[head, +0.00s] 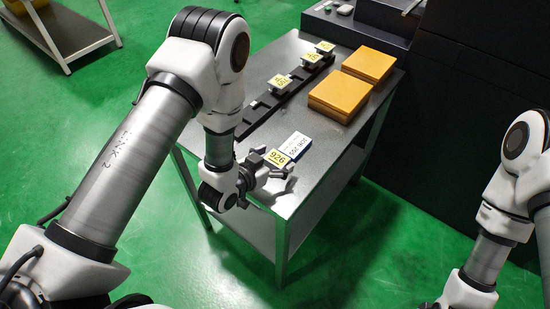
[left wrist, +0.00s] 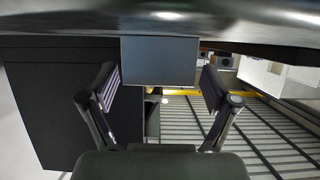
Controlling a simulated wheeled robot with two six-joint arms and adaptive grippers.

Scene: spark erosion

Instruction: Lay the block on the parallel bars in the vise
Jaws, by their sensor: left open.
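I cannot make out the vise or the parallel bars in either view. Only links of my right arm show at the right edge; its gripper is out of view.
A black rack (head: 262,108) with several yellow-tagged holders runs along the table's left side. Two orange boxes (head: 369,64) (head: 340,96) sit at the right. A dark machine (head: 480,110) stands behind. Green floor is clear at front.

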